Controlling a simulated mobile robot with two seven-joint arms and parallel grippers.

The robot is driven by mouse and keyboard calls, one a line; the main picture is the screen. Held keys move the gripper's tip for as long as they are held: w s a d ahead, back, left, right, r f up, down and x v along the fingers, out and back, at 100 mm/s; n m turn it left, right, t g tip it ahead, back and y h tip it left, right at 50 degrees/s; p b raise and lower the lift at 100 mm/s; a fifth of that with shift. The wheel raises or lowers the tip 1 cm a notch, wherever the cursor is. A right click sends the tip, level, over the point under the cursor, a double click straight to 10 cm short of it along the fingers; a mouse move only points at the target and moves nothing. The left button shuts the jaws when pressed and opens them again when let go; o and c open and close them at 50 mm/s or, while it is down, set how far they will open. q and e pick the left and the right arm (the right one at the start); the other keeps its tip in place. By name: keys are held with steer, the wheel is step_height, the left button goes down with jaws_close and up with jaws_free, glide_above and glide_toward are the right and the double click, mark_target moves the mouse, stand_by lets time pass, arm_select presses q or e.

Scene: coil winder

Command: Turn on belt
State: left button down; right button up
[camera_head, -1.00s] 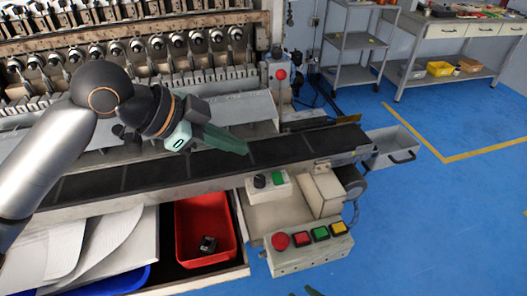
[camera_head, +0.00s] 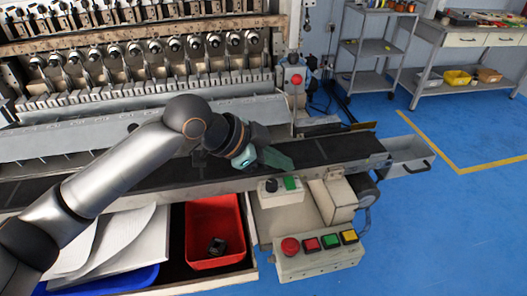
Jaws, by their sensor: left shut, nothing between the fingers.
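The belt (camera_head: 328,148) is a dark conveyor running across the middle of the head view. A small pale control box (camera_head: 284,198) on its front side carries a black knob (camera_head: 271,185) and a green button (camera_head: 290,183). My left gripper (camera_head: 280,160) is shut and empty. In the picture, its green fingertips appear just above the green button, over the belt's front edge. A gap shows between the fingertips and the button, but its depth is hard to judge. My right gripper is not in view.
A lower button panel (camera_head: 315,263) has red, green and yellow buttons. A red bin (camera_head: 216,222) holds a small dark part. A red button (camera_head: 296,79) tops a post behind the belt. A grey tray (camera_head: 410,158) sits at the belt's right end. Blue floor lies free at right.

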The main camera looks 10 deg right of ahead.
mark_target(293, 178)
arm_select(q)
steer(key=shift+w+d+f, duration=0.1)
steer(key=shift+w+f, duration=0.15)
steer(key=shift+f, duration=0.85)
steer(key=shift+w+d+f, duration=0.1)
steer(key=shift+w+f, duration=0.15)
steer(key=shift+f, duration=0.85)
